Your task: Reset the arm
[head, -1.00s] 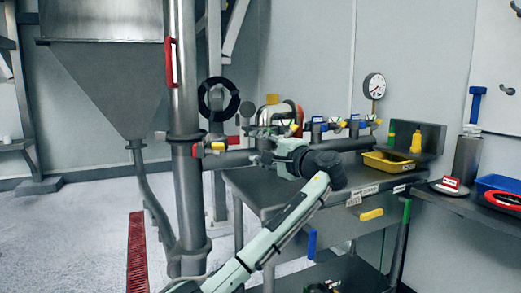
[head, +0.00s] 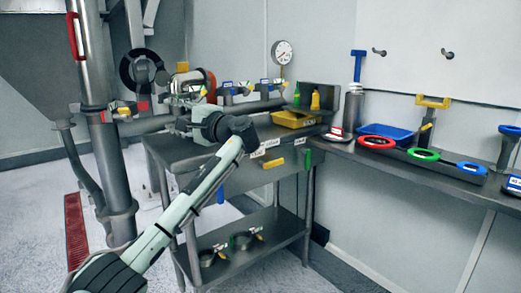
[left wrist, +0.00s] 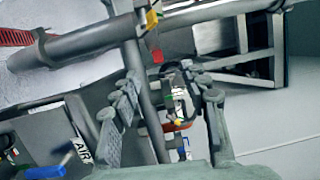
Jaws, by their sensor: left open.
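My left arm (head: 183,208) is pale green with black joints and comes in from the lower left in the head view. It reaches over the left part of the steel workbench (head: 190,153). Its hand points away from me toward the pipework, and the fingertips are hard to make out there. In the left wrist view, my left gripper (left wrist: 163,95) has its two grey fingers spread wide apart, with nothing held between them. A vertical pipe and coloured fittings show behind the gap. My right gripper is in neither view.
A horizontal pipe with blue-handled valves (head: 228,90) and a pressure gauge (head: 282,52) runs behind the bench. A yellow tray (head: 294,119) sits on it. A side counter holds a blue tray (head: 385,134) and coloured rings, including a green one (head: 423,155). A thick pipe (head: 103,160) stands left.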

